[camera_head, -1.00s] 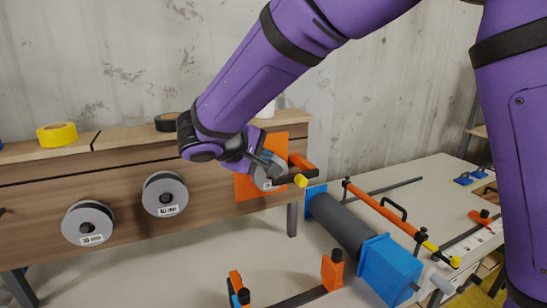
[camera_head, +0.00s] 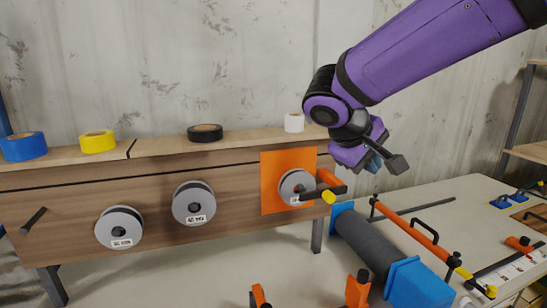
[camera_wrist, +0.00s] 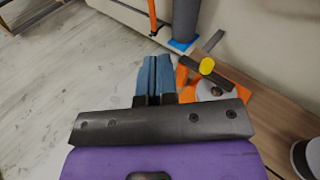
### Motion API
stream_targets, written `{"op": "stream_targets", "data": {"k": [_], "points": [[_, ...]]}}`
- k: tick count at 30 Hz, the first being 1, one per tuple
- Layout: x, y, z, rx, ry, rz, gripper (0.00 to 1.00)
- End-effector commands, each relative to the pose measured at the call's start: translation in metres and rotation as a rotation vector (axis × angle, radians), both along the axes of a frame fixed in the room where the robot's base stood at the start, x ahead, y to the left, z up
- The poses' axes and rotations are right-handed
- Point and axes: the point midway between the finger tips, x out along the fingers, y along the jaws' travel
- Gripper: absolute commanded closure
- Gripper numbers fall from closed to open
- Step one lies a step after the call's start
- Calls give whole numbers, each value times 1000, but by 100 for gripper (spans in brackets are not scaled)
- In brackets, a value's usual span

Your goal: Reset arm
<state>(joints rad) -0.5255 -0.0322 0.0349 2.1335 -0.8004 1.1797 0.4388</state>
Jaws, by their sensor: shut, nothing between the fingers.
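My purple arm reaches in from the upper right in the head view. My gripper (camera_head: 374,164) hangs in the air to the right of the orange panel (camera_head: 270,183), above the bench. In the wrist view, its blue-grey fingers (camera_wrist: 154,75) are side by side and closed together, with nothing between them. The yellow-tipped black-and-orange handle (camera_head: 329,196) at the orange panel stands to the lower left of the gripper in the head view. It also shows right of the fingers in the wrist view (camera_wrist: 207,66).
Grey reels (camera_head: 193,204) hang on the wooden board (camera_head: 60,200), with tape rolls (camera_head: 97,142) on its shelf. A dark roller with blue ends (camera_head: 412,287) and an orange bar (camera_head: 408,228) lie on the bench (camera_head: 460,200) below the gripper. The air above is free.

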Motion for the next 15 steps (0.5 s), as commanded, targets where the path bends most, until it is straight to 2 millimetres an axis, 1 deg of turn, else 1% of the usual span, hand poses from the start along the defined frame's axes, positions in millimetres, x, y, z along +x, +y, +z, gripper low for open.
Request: {"op": "stream_targets", "data": {"k": [1,3,6,9,15], "points": [[-13,-18,5,46,5,-33,100],[-31,-37,9,112,15,-69,100],[-57,-60,12,208,20,-117,100],[-84,-79,14,306,14,-159,100],[-136,-104,13,499,-34,-230,100]]}}
